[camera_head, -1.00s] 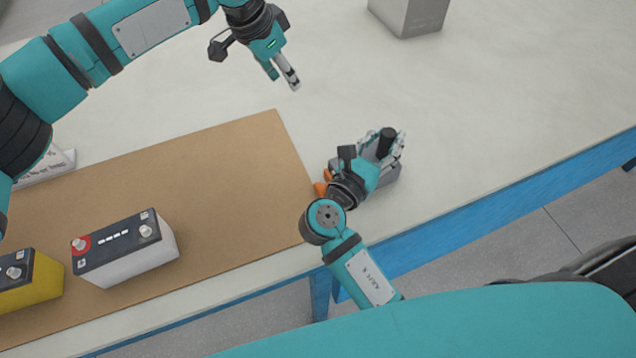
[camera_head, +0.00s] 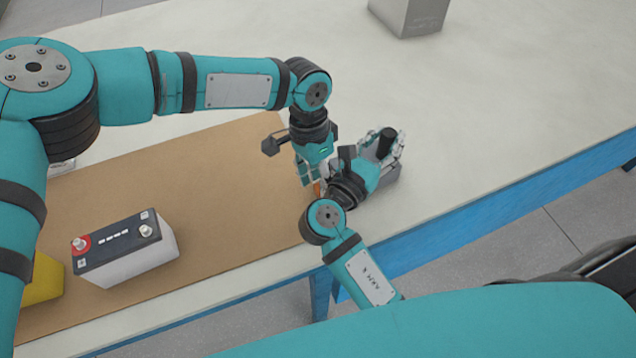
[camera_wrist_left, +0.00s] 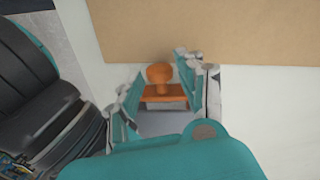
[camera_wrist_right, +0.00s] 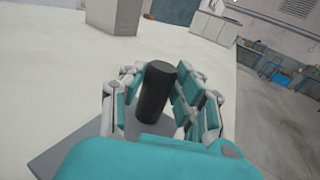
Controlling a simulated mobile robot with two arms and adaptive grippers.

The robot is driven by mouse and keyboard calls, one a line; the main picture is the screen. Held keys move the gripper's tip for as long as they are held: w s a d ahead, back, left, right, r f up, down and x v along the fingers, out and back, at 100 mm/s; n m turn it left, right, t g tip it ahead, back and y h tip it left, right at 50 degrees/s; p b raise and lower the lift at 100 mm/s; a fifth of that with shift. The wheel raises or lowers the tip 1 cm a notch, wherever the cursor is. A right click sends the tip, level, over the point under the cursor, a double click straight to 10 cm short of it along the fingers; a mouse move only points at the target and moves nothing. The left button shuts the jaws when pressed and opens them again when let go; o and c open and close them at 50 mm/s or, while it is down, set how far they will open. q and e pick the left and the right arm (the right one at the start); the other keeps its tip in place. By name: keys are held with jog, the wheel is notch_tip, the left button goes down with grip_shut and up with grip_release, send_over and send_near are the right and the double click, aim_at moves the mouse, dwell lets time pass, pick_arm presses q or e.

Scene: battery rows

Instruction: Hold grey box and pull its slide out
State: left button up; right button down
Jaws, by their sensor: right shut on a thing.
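The grey box (camera_head: 390,177) stands on the table near its front edge, with a black upright handle (camera_wrist_right: 155,92) on top. My right gripper (camera_head: 386,150) is shut on that handle. The orange slide (camera_wrist_left: 166,96) with a round orange knob (camera_wrist_left: 160,74) sticks out of the box's side facing the brown mat. My left gripper (camera_wrist_left: 160,80) is open at the slide, one finger on either side of the knob, with gaps between. In the head view, the left gripper and my right wrist hide most of the slide.
The brown mat (camera_head: 210,190) lies left of the box. A white-and-black battery (camera_head: 125,247) and a partly hidden yellow one (camera_head: 42,280) stand on it. A grey block (camera_head: 408,16) stands at the back. The table right of the box is clear.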

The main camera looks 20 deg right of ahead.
pick_arm(q)
jog(key=shift+s+f, duration=0.1)
jog(key=shift+f, duration=0.8)
jog(key=shift+c, duration=0.4)
grip_shut()
